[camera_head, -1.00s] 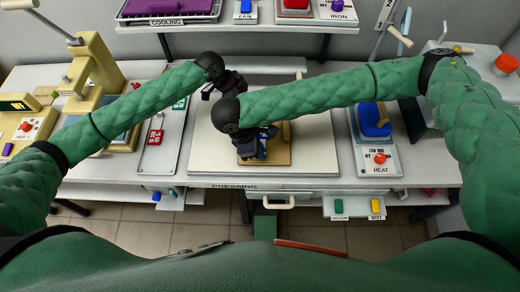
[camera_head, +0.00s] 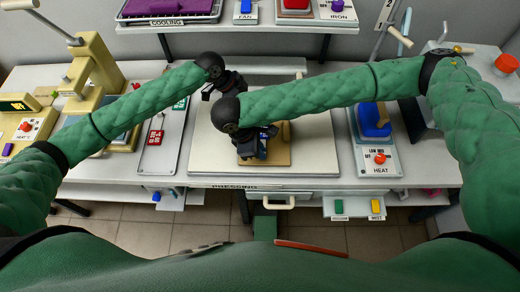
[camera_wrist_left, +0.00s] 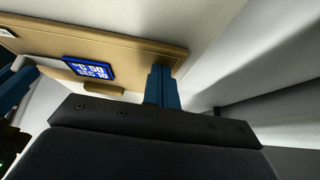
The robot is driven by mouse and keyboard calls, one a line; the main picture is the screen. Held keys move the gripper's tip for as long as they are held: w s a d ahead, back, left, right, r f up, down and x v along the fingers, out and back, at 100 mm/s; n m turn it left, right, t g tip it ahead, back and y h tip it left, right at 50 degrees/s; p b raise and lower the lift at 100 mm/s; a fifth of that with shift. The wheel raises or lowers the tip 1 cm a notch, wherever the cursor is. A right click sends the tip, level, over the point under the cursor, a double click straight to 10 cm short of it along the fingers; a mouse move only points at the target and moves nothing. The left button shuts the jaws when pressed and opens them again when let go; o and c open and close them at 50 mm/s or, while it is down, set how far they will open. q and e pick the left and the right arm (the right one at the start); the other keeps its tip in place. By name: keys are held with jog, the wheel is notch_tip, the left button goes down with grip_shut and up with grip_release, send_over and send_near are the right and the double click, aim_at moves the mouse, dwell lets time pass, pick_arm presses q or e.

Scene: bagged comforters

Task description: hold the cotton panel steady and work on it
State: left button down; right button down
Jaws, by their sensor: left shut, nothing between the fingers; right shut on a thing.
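A tan panel (camera_head: 279,154), which I take for the cotton panel, lies on the pale pressing board (camera_head: 316,140) at the centre of the bench. It also shows in the left wrist view (camera_wrist_left: 135,52), with a blue label (camera_wrist_left: 90,68) of white characters. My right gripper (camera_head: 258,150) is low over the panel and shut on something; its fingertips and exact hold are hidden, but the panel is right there. My left gripper (camera_head: 222,94) is shut and empty, just behind and left of the right one. Its blue finger (camera_wrist_left: 161,88) is near the panel's edge in the wrist view.
A heat unit with a blue piece (camera_head: 373,122) stands at the right. A grey tray (camera_head: 172,150) with red and green labels lies left of the board. A beige machine (camera_head: 97,70) is at far left. A shelf (camera_head: 275,24) crosses the back. A drawer handle (camera_head: 279,204) juts out in front.

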jog(key=shift+s+f, duration=0.15)
jog(key=shift+f, duration=0.2)
dwell(0.5)
jog(key=c, duration=0.8)
grip_release()
jog(key=shift+r, duration=0.25)
jog(key=v, duration=0.6)
jog(key=shift+d+r, duration=0.2)
jog(key=shift+r, duration=0.15)
dwell(0.6)
jog(key=v, duration=1.2)
jog(key=shift+s, duration=0.15)
